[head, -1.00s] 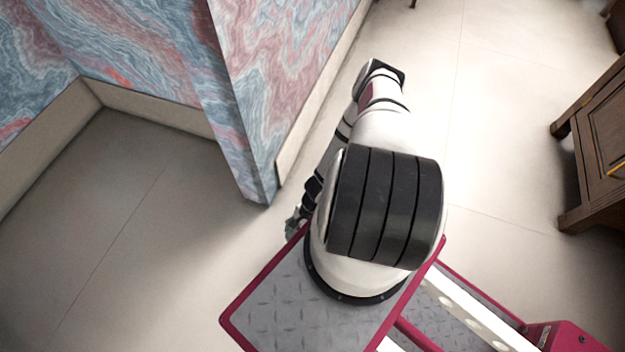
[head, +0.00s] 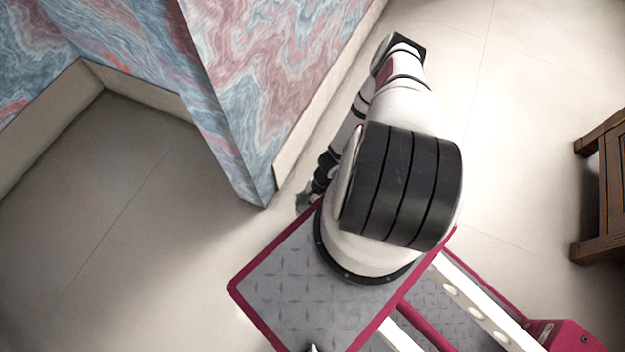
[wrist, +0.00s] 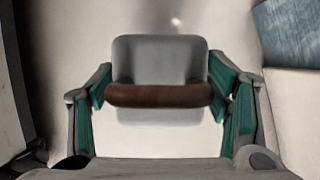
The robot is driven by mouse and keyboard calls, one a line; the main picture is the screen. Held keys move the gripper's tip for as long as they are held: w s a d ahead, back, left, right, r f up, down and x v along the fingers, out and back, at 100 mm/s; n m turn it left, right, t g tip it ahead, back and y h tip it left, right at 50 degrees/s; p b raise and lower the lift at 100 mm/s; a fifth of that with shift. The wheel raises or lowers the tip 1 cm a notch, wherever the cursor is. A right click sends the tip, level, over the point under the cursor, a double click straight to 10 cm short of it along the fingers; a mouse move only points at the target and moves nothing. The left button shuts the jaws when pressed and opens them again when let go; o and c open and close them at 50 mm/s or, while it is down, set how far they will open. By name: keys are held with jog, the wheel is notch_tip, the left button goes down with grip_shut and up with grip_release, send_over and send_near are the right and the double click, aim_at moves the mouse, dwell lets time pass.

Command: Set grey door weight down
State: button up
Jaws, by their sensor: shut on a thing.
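The grey door weight (wrist: 160,58) is a rounded grey block with a brown bar-like handle (wrist: 160,95) across its near side, seen in the wrist view. My gripper (wrist: 160,90) has its green-padded fingers at either end of the handle, shut on the weight. In the head view my gripper (head: 304,200) shows only partly, beside the edge of my base and close to the wall corner. The weight cannot be made out there. I cannot tell whether its underside touches the floor.
A wall with marbled pink and blue covering (head: 270,70) and a beige skirting board (head: 300,145) juts out close to my arm. Pale floor (head: 510,120) lies open to the right, up to a dark wooden piece of furniture (head: 600,190). Grey floor (head: 110,200) is clear at the left.

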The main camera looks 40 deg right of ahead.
jog(key=shift+w+d+f+b, duration=0.8)
jog(key=shift+w+d+b, duration=0.65)
jog(key=shift+w+d, duration=0.35)
jog(key=shift+w+d+f+b, duration=0.8)
jog(key=shift+w+d+b, duration=0.6)
jog(key=shift+w+d, duration=0.4)
jog(key=shift+w+d+f+b, duration=0.8)
jog(key=shift+w+d+b, duration=0.7)
jog(key=shift+d, duration=0.45)
jog(key=shift+f, duration=0.1)
jog(key=o, duration=2)
jog(key=shift+c, duration=0.2)
jog(key=p+v, duration=0.4)
jog(key=v, duration=0.8)
